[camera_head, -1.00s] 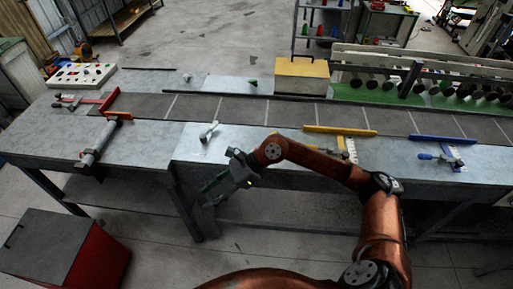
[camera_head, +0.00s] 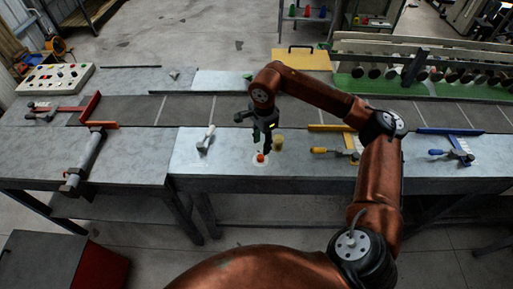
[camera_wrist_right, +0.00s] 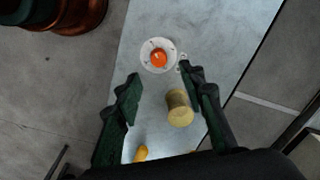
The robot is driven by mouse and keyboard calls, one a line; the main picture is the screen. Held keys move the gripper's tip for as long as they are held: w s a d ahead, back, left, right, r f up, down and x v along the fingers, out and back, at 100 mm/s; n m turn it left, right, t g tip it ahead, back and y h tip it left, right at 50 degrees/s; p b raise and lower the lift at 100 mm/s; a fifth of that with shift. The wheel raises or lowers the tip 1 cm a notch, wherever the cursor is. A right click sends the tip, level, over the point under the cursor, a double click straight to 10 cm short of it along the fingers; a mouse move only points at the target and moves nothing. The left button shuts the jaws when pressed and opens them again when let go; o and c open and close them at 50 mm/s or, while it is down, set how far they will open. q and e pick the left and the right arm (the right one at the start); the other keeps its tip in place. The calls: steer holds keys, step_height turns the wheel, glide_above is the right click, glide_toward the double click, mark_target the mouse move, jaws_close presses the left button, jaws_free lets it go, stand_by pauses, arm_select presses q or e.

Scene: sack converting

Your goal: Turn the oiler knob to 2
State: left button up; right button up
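The oiler knob is a small orange knob (camera_head: 261,157) on a round white dial (camera_head: 257,162) near the table's front edge. In the right wrist view the orange knob (camera_wrist_right: 159,58) sits in the middle of the white dial (camera_wrist_right: 146,62); its marks are too small to read. My right gripper (camera_head: 266,143) points down just above and behind the knob. In the wrist view its fingers (camera_wrist_right: 160,85) are apart with nothing between the tips, and the knob shows beyond them, apart from both. My left gripper is not in view.
A brass cylinder (camera_head: 278,142) stands close to the right of the knob; it also shows in the wrist view (camera_wrist_right: 179,108). A white-handled lever (camera_head: 207,138) is to the left. A yellow-handled tool (camera_head: 336,152) is to the right. A dark belt (camera_head: 185,111) runs behind.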

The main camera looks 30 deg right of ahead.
mark_target(261, 156)
step_height(261, 156, down, 6)
steer(key=shift+a+f, duration=0.1)
steer(key=shift+f, duration=0.5)
steer(key=c, duration=1)
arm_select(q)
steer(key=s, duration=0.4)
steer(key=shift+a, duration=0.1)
arm_select(e)
jaws_close()
